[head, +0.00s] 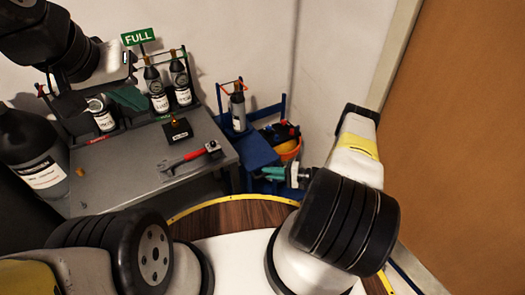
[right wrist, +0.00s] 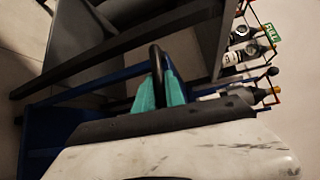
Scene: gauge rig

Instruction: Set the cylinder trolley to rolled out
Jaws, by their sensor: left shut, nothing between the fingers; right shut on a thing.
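The cylinder trolley is a blue frame (head: 256,152) on the floor beside the right end of the grey bench. It carries a dark cylinder with a grey label (head: 238,112) under an orange-red guard. My right gripper (head: 274,173) is low at the trolley's near side. In the right wrist view its teal fingers (right wrist: 160,92) are shut on a black handle (right wrist: 155,60), with the trolley's blue frame (right wrist: 45,135) around it. How the handle joins the trolley is hidden. My left gripper (head: 130,97) is shut and empty above the bench's back left, near the small bottles.
The grey bench (head: 125,178) holds a red-handled tool (head: 188,158), a small black box (head: 178,131) and labelled bottles (head: 157,92) under a green FULL sign (head: 138,36). A big dark jug (head: 32,155) stands left. An orange bucket (head: 290,149) sits near the trolley.

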